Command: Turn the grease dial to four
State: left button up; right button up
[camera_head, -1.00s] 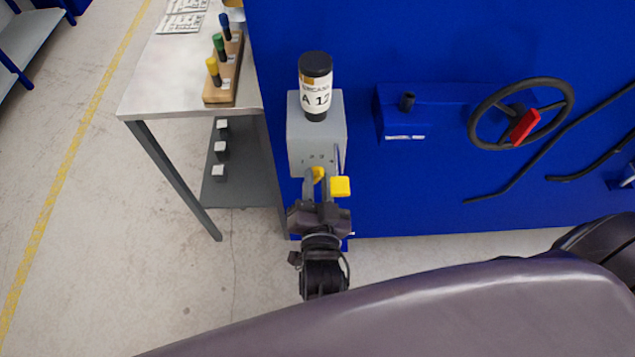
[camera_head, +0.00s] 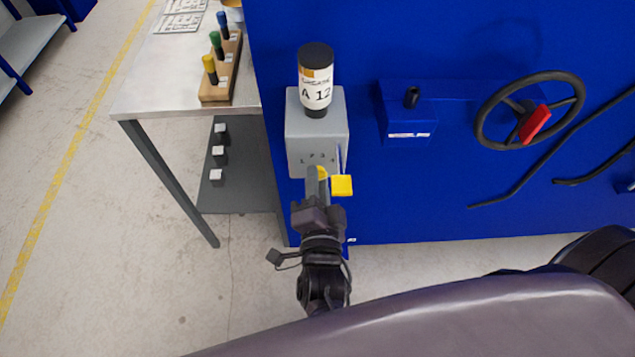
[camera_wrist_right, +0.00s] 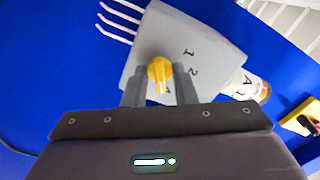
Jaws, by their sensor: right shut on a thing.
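The grease dial is a yellow knob on the lower front of a grey box, small in the head view (camera_head: 322,173) and clearer in the right wrist view (camera_wrist_right: 159,68). Its narrow part points down the wrist picture, toward my gripper. Printed numbers, including 1 and 2, show beside it on the grey face (camera_wrist_right: 205,58); another mark near the fingers is partly hidden. My right gripper (camera_head: 317,178) is shut on the dial, with one finger on each side in the wrist view (camera_wrist_right: 159,84). My left gripper is not in view.
A black-capped grease bottle labelled A 12 (camera_head: 316,82) stands on the grey box (camera_head: 318,130). A yellow block (camera_head: 342,185) sits close right of the dial. A blue panel (camera_head: 420,200) carries a black handwheel (camera_head: 530,110). A metal table (camera_head: 160,95) stands left.

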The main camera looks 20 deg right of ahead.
dwell(0.3)
jog(key=o, duration=0.6)
jog(key=shift+o, duration=0.2)
